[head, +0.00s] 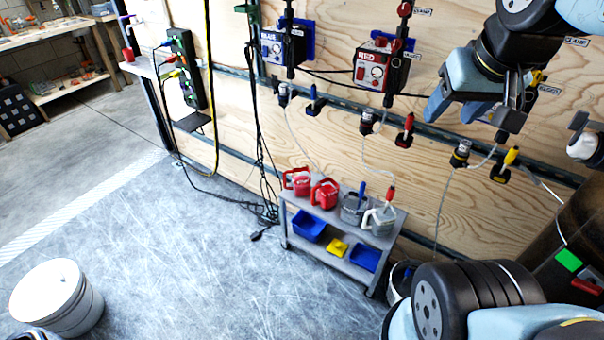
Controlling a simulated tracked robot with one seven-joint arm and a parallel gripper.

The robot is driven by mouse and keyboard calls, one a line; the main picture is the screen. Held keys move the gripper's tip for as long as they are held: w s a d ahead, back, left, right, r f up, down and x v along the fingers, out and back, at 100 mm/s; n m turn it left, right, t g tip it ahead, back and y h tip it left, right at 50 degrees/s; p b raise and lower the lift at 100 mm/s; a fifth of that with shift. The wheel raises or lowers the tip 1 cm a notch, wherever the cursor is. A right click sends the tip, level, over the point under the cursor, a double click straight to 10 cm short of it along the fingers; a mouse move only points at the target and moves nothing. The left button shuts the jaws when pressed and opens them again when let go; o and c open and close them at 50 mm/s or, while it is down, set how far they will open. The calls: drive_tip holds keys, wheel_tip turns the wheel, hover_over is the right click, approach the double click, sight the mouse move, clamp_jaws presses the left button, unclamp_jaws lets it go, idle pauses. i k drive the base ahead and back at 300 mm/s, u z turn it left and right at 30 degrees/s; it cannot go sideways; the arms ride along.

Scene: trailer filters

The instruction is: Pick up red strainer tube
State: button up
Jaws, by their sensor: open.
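A red tube piece (408,125) sits upright in a black holder on the plywood wall, right of the middle. A second red-tipped piece (391,194) stands at a grey jug (379,221) on the cart, near a thin clear hose from above. I cannot tell from their looks which one is the strainer tube. My gripper (455,108), with light blue fingers, is at the upper right, in front of the wall. It is open and looks empty. In the picture it is right of the red piece in the holder, apart from it.
A blue piece (314,98) and a yellow piece (511,157) sit in similar wall holders. A grey cart (330,249) bears red jugs (324,194) and blue bins. Hoses and black cables hang along the wall. A white bucket (57,297) stands on open floor at left.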

sight(391, 190)
drive_tip(key=z, duration=0.05)
drive_tip(key=k, duration=1.25)
drive_tip(key=u, duration=0.4)
drive_tip(key=i, duration=0.6)
drive_tip(key=u, duration=0.6)
drive_tip(key=i, duration=0.6)
drive_tip(key=z, duration=0.4)
